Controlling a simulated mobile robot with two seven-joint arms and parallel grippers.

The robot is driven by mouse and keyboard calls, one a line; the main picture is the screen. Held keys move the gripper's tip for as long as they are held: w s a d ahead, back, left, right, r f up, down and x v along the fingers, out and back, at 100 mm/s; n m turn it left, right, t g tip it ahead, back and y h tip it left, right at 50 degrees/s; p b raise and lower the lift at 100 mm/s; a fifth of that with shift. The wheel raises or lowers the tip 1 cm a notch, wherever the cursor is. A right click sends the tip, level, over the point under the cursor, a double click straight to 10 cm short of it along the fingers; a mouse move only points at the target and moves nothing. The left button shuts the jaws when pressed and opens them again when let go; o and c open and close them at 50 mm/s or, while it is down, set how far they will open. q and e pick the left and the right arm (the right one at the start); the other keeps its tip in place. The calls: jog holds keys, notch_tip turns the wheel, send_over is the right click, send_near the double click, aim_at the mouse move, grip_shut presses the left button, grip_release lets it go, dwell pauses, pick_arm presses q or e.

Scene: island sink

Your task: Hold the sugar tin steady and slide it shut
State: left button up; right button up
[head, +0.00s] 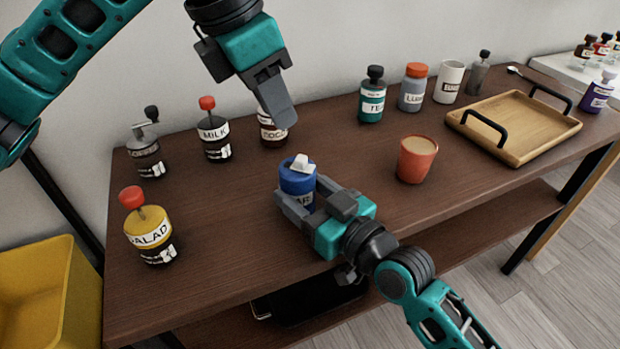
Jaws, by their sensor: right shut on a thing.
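My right gripper (296,203) is shut on the tin's body, coming from the lower right. My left gripper (284,112) is raised above and behind the tin, fingers pointing down, apart from it. Its fingers overlap in this view, so its opening cannot be told.
Behind are a milk jar (214,137), a cocoa jar (271,131) and a coffee jar (147,155). A yellow salad jar (150,233) is left. An orange cup (416,160) stands right, with a wooden tray (515,126) beyond. More jars line the back.

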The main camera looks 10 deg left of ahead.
aim_at(301, 162)
pick_arm(q)
jog(key=d+m, duration=0.2)
jog(key=m, duration=0.1)
jog(key=s+d+m+y, duration=0.1)
jog(key=d+m, duration=0.2)
jog(key=s+d+m+y, duration=0.1)
jog(key=d+m, duration=0.1)
jog(key=m, duration=0.2)
jog(key=shift+d+f, duration=0.1)
jog(key=shift+d, duration=0.1)
grip_shut()
jog(key=s+d+f+m+t+y, duration=0.25)
jog(key=d+m+y, duration=0.35)
jog(key=m, duration=1.1)
jog(key=shift+t, duration=0.25)
jog(key=shift+w+a+f, duration=0.95)
jog(key=shift+a+f, duration=0.15)
jog(key=shift+a, duration=0.2)
jog(key=shift+w+a+f, duration=0.95)
jog(key=shift+a+f, duration=0.1)
jog(key=shift+a, duration=0.2)
jog(key=shift+w+a+f, duration=0.95)
jog(key=shift+a+f, duration=0.15)
jog(key=shift+a, duration=0.2)
